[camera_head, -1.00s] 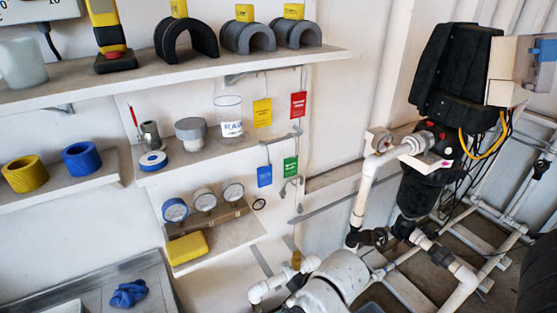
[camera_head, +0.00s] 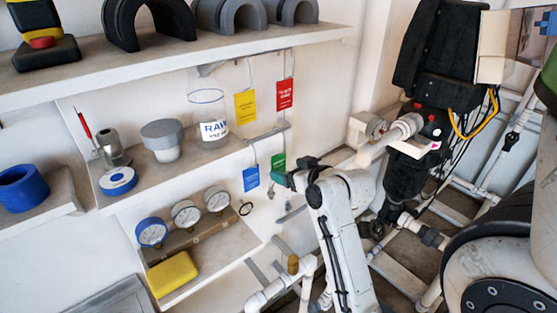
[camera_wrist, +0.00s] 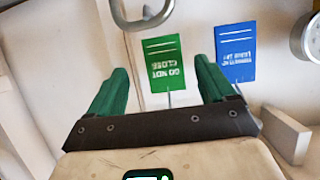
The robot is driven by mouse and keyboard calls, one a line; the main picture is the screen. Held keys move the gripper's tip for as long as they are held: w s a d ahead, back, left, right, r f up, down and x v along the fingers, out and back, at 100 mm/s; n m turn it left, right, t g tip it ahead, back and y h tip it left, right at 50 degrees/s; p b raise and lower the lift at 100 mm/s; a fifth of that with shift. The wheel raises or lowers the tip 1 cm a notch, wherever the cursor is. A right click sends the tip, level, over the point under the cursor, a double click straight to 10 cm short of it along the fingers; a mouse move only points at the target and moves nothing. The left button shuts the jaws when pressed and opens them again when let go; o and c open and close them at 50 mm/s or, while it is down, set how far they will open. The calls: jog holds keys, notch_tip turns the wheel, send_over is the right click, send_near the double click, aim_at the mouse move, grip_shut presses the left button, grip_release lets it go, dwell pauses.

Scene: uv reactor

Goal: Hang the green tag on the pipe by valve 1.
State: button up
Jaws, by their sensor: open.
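The green tag (camera_head: 278,162) hangs by a wire on the wall rack, right of the blue tag (camera_head: 251,178). My gripper (camera_head: 279,180) is at the green tag, partly covering it in the head view. In the wrist view, the green tag (camera_wrist: 162,63) shows upside down between the two green fingers of my open gripper (camera_wrist: 160,72); its wire runs toward the palm. No grip on the tag shows. White pipes (camera_head: 283,282) stand at the lower middle, partly behind my arm. I cannot read any valve number, so I cannot tell which is valve 1.
A yellow tag (camera_head: 245,106) and a red tag (camera_head: 284,95) hang above. A shelf with gauges (camera_head: 186,213) is at left.

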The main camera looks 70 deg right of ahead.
aim_at(279, 168)
jog(key=shift+a+p+x, duration=0.1)
jog(key=shift+p+x, duration=0.2)
jog(key=shift+x, duration=1.1)
jog(key=shift+a+p+x, duration=0.15)
jog(key=shift+p+x, duration=0.15)
jog(key=shift+x, duration=1.05)
jog(key=shift+f, duration=0.15)
jog(key=c, duration=1.1)
jog(key=shift+w, duration=0.1)
